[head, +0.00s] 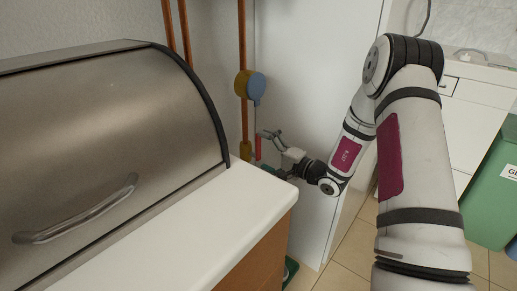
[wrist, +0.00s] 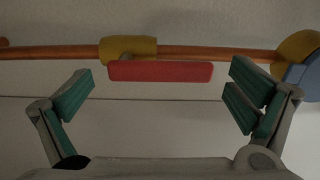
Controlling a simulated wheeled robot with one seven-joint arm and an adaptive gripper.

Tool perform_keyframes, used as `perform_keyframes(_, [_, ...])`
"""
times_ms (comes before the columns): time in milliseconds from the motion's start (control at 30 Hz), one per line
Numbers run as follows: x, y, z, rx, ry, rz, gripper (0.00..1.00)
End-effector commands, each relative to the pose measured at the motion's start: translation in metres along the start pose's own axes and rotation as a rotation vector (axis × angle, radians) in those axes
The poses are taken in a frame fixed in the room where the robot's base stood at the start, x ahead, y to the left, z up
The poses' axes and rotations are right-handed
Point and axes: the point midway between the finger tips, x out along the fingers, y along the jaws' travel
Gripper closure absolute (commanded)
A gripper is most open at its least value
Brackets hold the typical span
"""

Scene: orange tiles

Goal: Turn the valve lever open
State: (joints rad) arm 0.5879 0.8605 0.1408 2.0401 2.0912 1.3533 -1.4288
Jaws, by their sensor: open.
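The red valve lever (wrist: 160,71) sits on a yellow valve body (wrist: 128,48) on a copper pipe in the wrist view. It lies about parallel to the pipe there. In the head view the lever (head: 258,148) is a small upright red bar beside the vertical pipe. My gripper (wrist: 160,90) is open, with one finger to the left of the lever and one to the right, and no finger visibly touches it. In the head view my gripper (head: 267,140) is just right of the lever, at the pipe. The valve body is hard to make out in the head view.
A round yellow and blue fitting (head: 250,86) is on the pipe (head: 242,40) above the lever. A white counter (head: 215,220) with a large metal bread-box-like cover (head: 110,120) stands at left. A white panel (head: 310,60) is behind my arm. A green bin (head: 490,195) is at right.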

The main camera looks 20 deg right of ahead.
Motion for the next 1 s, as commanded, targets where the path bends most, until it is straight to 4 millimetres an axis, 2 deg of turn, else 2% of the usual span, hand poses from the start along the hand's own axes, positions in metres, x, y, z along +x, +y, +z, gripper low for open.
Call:
perform_keyframes(200, [-0.047, 0.001, -0.001, 0.001, 0.004, 0.002, 0.00])
perform_keyframes(433, [-0.082, 0.001, -0.001, 0.000, 0.002, 0.001, 0.00])
perform_keyframes(633, [-0.092, 0.001, 0.001, 0.001, -0.001, 0.000, 0.00])
perform_keyframes(1000, [-0.093, 0.001, 0.001, 0.000, -0.001, 0.000, 0.00])
